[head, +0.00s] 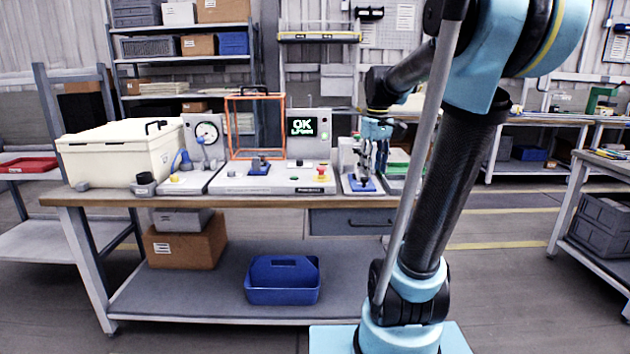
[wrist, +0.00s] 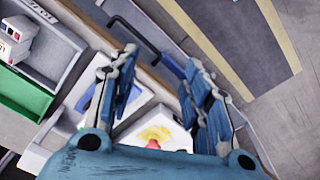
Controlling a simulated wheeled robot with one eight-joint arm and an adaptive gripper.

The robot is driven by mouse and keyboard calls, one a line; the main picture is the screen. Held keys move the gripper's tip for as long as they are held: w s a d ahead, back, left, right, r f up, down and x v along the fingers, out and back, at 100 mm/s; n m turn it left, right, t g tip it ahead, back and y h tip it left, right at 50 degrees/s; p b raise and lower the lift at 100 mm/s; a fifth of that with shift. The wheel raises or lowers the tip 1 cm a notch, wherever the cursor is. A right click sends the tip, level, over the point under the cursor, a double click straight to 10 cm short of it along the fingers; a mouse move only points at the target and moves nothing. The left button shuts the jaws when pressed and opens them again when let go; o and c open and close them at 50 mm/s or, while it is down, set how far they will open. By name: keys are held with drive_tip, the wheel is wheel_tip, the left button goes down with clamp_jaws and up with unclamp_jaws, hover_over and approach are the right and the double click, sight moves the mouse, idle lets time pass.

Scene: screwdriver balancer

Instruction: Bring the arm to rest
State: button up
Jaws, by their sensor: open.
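My gripper (head: 376,150) hangs over the right part of the workbench (head: 330,201), above a small grey-white station (head: 350,187) with a blue piece on it. In the wrist view my gripper (wrist: 160,72) has its two blue-padded fingers spread apart, with no object held between them. Below and between the fingers, a pale station surface (wrist: 152,118) shows with a yellow and red part, partly hidden by the gripper body. My arm reaches across the right half of the head view and hides part of the bench behind it.
A display reading OK (head: 302,126), an orange frame (head: 231,126), a dial gauge (head: 207,132) and a cream case (head: 120,150) stand left of my gripper. A green tray (wrist: 22,94) lies to the left in the wrist view. A blue bin (head: 282,280) sits on the lower shelf.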

drive_tip(key=s+f+m+t, duration=0.1)
drive_tip(key=s+f+m, duration=0.5)
drive_tip(key=s+f, duration=1.3)
drive_tip(key=s, duration=0.3)
drive_tip(key=shift+f+t, duration=0.2)
drive_tip(key=shift+t, duration=0.1)
drive_tip(key=shift+w+f, duration=0.2)
drive_tip(key=shift+w, duration=0.25)
